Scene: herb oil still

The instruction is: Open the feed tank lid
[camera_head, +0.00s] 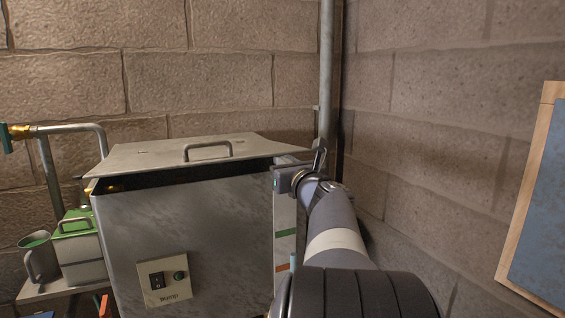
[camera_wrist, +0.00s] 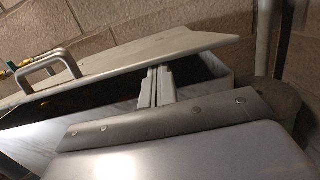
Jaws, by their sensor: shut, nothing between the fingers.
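The feed tank (camera_head: 200,230) is a grey metal box left of centre in the head view. Its flat lid (camera_head: 150,157) has a looped metal handle (camera_head: 208,151) near the front edge. The lid is tilted up a little at the front, with a dark gap between it and the tank rim. My gripper (camera_head: 284,165) is at the tank's right front corner. In the wrist view its shut, empty fingers (camera_wrist: 158,72) reach to the lid's edge (camera_wrist: 175,50), apparently under it; contact is hard to tell. The handle (camera_wrist: 50,65) is to the left there.
A pump switch panel (camera_head: 164,279) is on the tank's front. A mug (camera_head: 40,256) and a green-topped container (camera_head: 79,245) stand on a shelf at left, near a pipe with a valve (camera_head: 18,132). A vertical pipe (camera_head: 326,70) and a framed board (camera_head: 540,200) are at right.

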